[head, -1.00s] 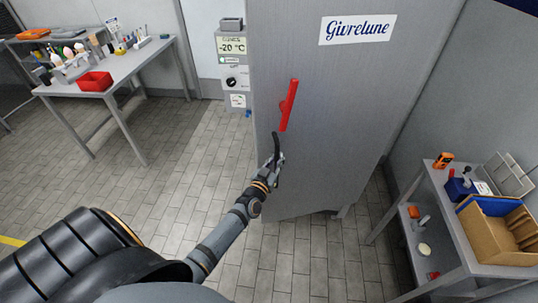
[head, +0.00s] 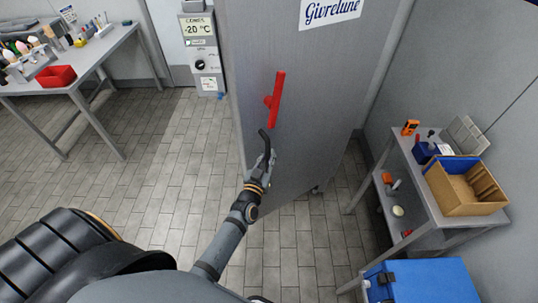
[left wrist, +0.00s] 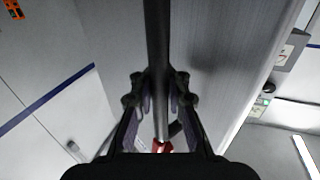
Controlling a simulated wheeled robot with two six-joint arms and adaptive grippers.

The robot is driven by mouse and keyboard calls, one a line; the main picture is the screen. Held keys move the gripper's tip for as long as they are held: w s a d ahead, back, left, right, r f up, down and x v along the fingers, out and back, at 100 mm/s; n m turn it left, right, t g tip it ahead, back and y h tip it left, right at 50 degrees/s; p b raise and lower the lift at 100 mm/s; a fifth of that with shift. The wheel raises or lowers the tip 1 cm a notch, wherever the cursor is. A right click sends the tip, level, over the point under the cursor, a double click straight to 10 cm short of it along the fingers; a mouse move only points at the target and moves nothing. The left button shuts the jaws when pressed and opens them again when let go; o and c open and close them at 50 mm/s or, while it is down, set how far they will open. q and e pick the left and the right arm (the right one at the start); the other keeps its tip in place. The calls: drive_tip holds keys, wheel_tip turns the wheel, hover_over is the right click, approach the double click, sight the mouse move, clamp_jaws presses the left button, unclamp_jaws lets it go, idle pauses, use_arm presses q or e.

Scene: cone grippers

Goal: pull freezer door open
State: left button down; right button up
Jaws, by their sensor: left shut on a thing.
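The freezer door (head: 310,90) is a tall grey panel with a Givrelune label, in the middle of the head view. A red upright handle (head: 276,98) is on its face. Below it is a bent black bar (head: 264,139). My left gripper (head: 263,163) is at the lower part of this bar, below the red handle. In the left wrist view, the black bar (left wrist: 158,45) runs between the fingers, and my left gripper (left wrist: 160,115) is shut on it. A small red piece (left wrist: 163,146) shows near the finger bases. I cannot tell whether the door stands ajar. My right gripper is not in view.
A grey control box (head: 203,55) reading -20 °C stands left of the freezer. A bench (head: 100,50) with a red bin is at far left. A shelf table (head: 400,155) and a blue box (head: 425,283) are at right. Tiled floor left of the door is clear.

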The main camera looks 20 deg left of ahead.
use_arm(q)
drive_tip(key=c, duration=1.7)
unclamp_jaws()
drive_tip(key=shift+s+f, duration=0.2)
drive_tip(key=shift+f, duration=0.1)
drive_tip(key=shift+c, duration=0.2)
drive_tip(key=o, duration=0.4)
drive_tip(key=shift+s+a+r, duration=0.25)
drive_tip(key=shift+a, duration=0.05)
drive_tip(key=shift+w+d, duration=0.1)
drive_tip(key=shift+w, duration=0.05)
drive_tip(key=s, duration=0.8)
drive_tip(key=s+d, duration=0.1)
drive_tip(key=s, duration=0.3)
